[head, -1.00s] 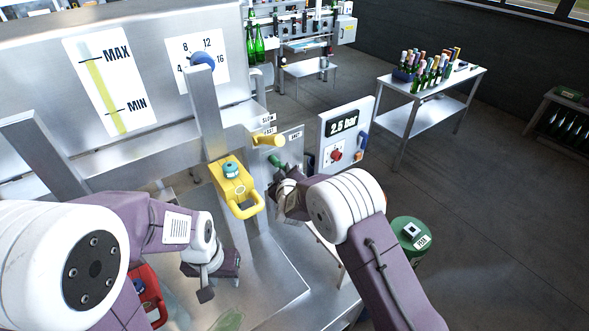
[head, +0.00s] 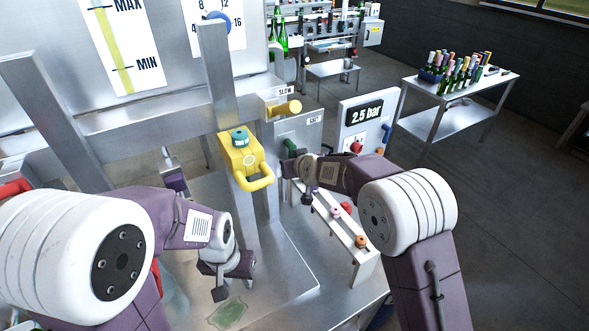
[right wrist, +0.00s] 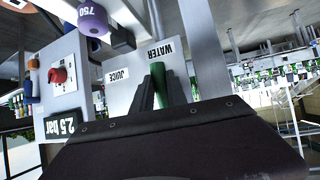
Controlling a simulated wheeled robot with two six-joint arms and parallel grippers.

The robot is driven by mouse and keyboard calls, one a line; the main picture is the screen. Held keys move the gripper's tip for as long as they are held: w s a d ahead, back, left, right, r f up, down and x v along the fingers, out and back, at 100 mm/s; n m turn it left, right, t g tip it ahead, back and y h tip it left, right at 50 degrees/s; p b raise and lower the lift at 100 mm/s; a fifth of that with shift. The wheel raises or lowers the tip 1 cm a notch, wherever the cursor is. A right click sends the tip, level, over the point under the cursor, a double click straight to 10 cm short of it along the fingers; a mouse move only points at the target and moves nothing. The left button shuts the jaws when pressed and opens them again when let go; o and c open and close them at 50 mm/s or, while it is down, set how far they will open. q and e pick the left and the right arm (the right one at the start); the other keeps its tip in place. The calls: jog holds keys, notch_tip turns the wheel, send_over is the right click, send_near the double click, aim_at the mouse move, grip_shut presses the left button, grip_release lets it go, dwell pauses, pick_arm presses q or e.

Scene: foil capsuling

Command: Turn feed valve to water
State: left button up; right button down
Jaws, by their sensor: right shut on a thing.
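The feed valve's green handle (head: 291,146) stands in front of a metal panel beside the yellow device. In the right wrist view, which is upside down, the green handle (right wrist: 161,84) sits between the two dark fingers of my right gripper (right wrist: 159,92), which is shut on it. The panel behind carries a WATER label (right wrist: 160,52) and a JUICE label (right wrist: 117,75). The handle lies nearer the WATER label there. In the head view my right gripper (head: 287,165) is at the handle. My left gripper (head: 221,291) hangs low over the metal table; its jaw opening is unclear.
A yellow device (head: 242,160) with a loop handle is left of the valve. A yellow lever (head: 287,108) sticks out above it. A 2.5 bar gauge panel (head: 357,135) stands to the right. A rack with coloured knobs (head: 350,230) lies below my right forearm.

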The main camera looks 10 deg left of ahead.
dwell(0.3)
jog(key=c, duration=1.3)
grip_release()
jog(key=v, duration=0.9)
jog(key=shift+r, duration=0.1)
